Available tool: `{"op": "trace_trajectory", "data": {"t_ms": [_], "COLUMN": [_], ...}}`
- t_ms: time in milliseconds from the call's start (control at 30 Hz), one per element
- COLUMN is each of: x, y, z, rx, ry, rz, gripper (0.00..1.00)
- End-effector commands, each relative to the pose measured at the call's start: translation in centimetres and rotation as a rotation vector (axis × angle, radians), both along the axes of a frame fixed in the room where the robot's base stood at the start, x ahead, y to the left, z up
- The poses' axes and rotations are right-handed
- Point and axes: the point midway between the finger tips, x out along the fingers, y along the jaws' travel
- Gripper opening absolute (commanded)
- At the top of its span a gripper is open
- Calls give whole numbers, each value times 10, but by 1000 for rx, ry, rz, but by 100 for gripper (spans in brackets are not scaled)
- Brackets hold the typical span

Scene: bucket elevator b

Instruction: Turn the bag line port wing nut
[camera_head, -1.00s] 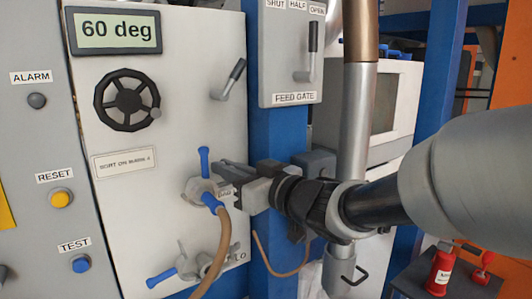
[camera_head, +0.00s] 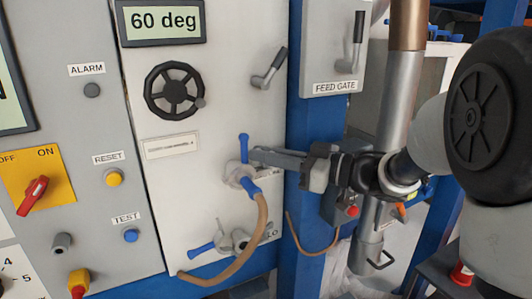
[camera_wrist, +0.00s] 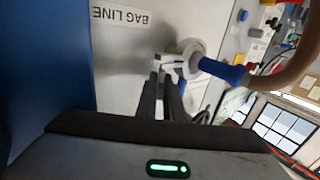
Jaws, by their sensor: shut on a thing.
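The bag line port (camera_head: 238,176) is a round metal fitting on the pale panel. A blue lever (camera_head: 244,147) points up from it, and a blue hose end (camera_head: 250,188) with a brown hose leaves it downward. My gripper (camera_head: 258,156) reaches in from the right, its fingers at the port's right side. In the wrist view my gripper (camera_wrist: 165,72) is closed around the small metal wing nut (camera_wrist: 172,61), in front of the round flange (camera_wrist: 194,54). The fingertips partly hide the nut, so its exact angle is unclear. The BAG LINE label (camera_wrist: 121,16) appears upside down there.
A lower port (camera_head: 240,240) with a blue lever (camera_head: 201,248) sits below. The black handwheel (camera_head: 173,91) and 60 deg display (camera_head: 163,22) are above left. A blue post (camera_head: 310,170) and metal pipe (camera_head: 383,190) stand close to my arm on the right.

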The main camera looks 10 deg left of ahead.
Motion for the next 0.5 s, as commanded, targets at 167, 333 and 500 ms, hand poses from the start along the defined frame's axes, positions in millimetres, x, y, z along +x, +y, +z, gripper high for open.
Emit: {"op": "trace_trajectory", "data": {"t_ms": [167,333,500], "x": [0,0,0], "y": [0,0,0], "z": [0,0,0], "rx": [1,1,0], "ry": [0,0,0], "rz": [0,0,-1], "gripper": [0,21,25]}}
